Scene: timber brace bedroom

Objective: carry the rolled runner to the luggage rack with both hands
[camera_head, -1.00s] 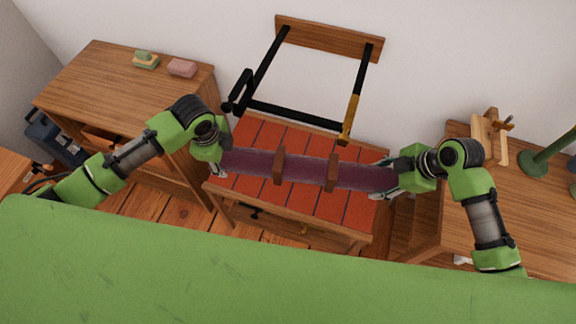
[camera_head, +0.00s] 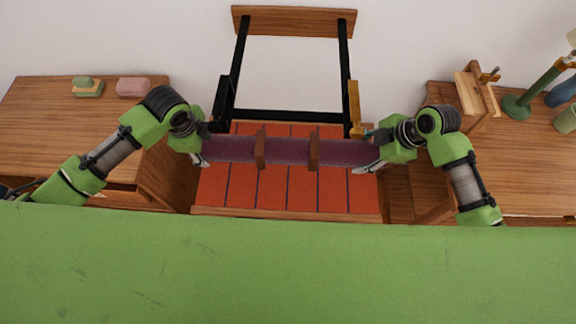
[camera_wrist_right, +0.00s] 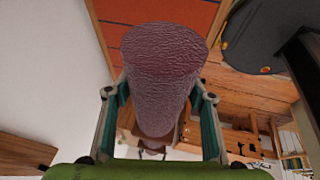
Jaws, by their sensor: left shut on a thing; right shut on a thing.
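The rolled runner (camera_head: 287,151) is a purple roll with two brown bands, held level between my two grippers. My left gripper (camera_head: 204,150) is shut on its left end, and my right gripper (camera_head: 372,153) is shut on its right end. In the right wrist view, the roll's textured end (camera_wrist_right: 165,70) sits between the fingers of my right gripper (camera_wrist_right: 160,115). The luggage rack (camera_head: 285,196), with a red-orange slatted top and dark lines, lies below the roll in the head view. The gap between roll and rack cannot be judged.
A wooden cabinet (camera_head: 60,125) at left carries a green-yellow block (camera_head: 88,87) and a pink block (camera_head: 133,87). A wooden desk (camera_head: 530,160) at right carries a wooden stand (camera_head: 477,95) and a green lamp (camera_head: 530,92). A black wall frame (camera_head: 285,116) stands behind the rack.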

